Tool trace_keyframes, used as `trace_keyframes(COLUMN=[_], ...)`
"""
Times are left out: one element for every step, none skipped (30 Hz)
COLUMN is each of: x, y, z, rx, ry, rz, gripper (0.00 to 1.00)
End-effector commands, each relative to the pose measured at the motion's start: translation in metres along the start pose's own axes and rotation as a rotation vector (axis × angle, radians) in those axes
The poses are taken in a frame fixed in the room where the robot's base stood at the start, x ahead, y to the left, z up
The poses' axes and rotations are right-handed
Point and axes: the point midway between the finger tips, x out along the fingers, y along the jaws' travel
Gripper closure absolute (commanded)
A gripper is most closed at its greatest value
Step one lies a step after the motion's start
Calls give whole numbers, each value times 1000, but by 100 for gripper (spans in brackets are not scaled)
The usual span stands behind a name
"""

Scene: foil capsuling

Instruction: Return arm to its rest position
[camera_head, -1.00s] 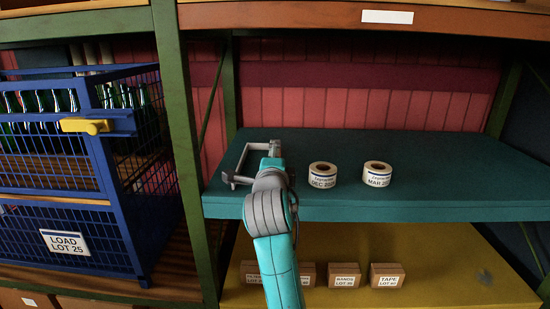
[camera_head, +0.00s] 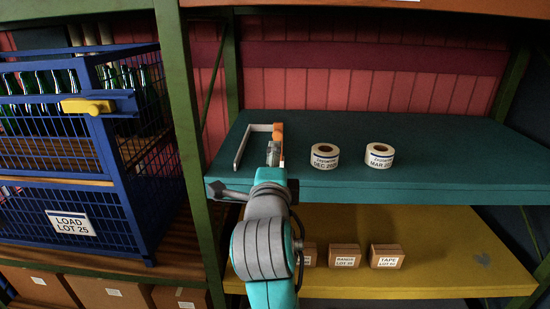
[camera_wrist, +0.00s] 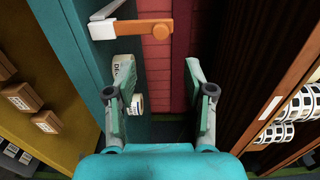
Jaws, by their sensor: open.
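My gripper (camera_wrist: 150,66) is open and empty in the wrist view, its two fingers spread wide apart. In the head view my arm rises in front of the teal shelf's front edge, and part of the gripper is hidden by the arm. No object is between the fingers. A grey-white bracket with an orange end piece (camera_head: 278,131) lies on the shelf's left part, and it also shows at the top of the wrist view (camera_wrist: 148,29). The gripper is apart from it.
Two label rolls, DEC (camera_head: 325,157) and MAR (camera_head: 379,156), stand on the teal shelf (camera_head: 450,160). Small cartons (camera_head: 344,257) sit on the yellow shelf below. A blue bottle cage (camera_head: 118,165) and a green post (camera_head: 183,120) are at left. The teal shelf's right part is clear.

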Motion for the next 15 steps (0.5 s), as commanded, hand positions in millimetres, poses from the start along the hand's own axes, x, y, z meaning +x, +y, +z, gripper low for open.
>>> trace_keyframes(x=[0,0,0,0,0,0,0,0,0,0,-1,-2,-3,-4,-7], y=[0,0,0,0,0,0,1,3,7,12,18,28,37,48,62], z=[0,0,0,0,0,0,0,-1,-2,-3,-5,-7,-10,-12,-17], rx=[0,0,0,0,0,0,-3,-7,-17,-29,-44,-71,-93,-120,-160], ry=[0,0,0,0,0,0,0,0,-1,-3,-5,-8,-12,-16,-21], rz=[0,0,0,0,0,0,0,1,3,4,6,10,12,15,19], gripper=[47,47,47,47,47,47,47,47,47,47,47,47,47,47,47])
